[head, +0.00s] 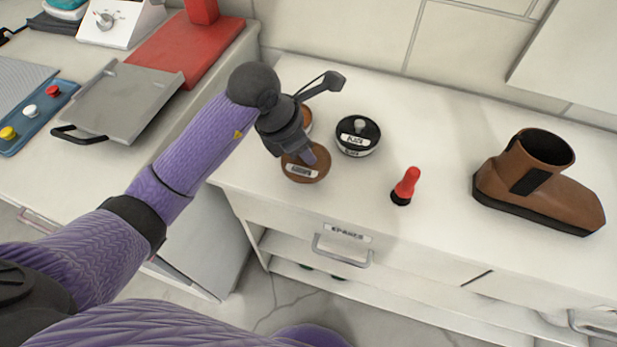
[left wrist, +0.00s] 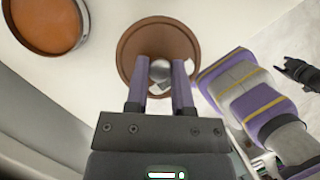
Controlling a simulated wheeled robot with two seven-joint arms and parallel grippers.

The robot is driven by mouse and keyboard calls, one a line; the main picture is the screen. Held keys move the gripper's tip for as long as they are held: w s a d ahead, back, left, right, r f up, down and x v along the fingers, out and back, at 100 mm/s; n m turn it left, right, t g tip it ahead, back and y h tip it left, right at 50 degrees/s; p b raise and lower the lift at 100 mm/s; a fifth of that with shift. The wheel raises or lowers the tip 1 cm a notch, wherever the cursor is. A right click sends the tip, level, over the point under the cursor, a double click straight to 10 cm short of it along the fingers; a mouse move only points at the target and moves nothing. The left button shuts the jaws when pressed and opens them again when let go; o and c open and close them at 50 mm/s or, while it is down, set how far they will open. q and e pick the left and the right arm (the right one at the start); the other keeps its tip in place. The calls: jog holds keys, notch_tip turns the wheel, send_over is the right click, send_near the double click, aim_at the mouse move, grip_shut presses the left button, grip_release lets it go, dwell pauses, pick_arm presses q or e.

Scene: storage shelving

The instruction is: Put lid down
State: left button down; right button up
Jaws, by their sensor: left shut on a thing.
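A round brown lid (head: 318,172) with a pale label is at the front left of the white counter. My left gripper (head: 305,155) is above it, shut on its knob. In the left wrist view my left gripper (left wrist: 160,90) has its two purple fingers on either side of the round metal knob of the lid (left wrist: 135,45). I cannot tell whether the lid touches the counter or hangs just above it. An open round tin with orange-brown contents (left wrist: 45,22) is beside the lid; in the head view my gripper mostly hides it.
A black lidded tin (head: 358,137) stands right of the lid, then a red-handled object (head: 406,186) and a brown boot-shaped object (head: 540,185). A drawer handle (head: 342,252) is below the counter edge. A grey plate (head: 125,100) lies left.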

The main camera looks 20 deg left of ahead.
aim_at(302, 162)
pick_arm(q)
notch_tip(302, 162, down, 4)
jog(key=shift+f+b, duration=0.2)
jog(key=shift+b, duration=0.55)
jog(key=shift+r, duration=0.15)
jog(key=c, duration=0.9)
grip_release()
jog(key=shift+f, duration=0.2)
jog(key=o, duration=0.4)
jog(key=shift+r, duration=0.1)
jog(key=p+v, duration=0.4)
jog(key=v, duration=0.7)
jog(key=shift+r+p, duration=0.15)
jog(key=shift+p, duration=0.15)
jog(key=shift+s+a+r, duration=0.15)
jog(key=shift+r, duration=0.25)
pick_arm(e)
jog(key=shift+t, duration=0.3)
jog(key=w+r, duration=0.1)
jog(key=w+a+r, duration=0.1)
jog(key=shift+w+a+r, duration=0.25)
jog(key=shift+a+r, duration=0.05)
jog(key=shift+r, duration=0.05)
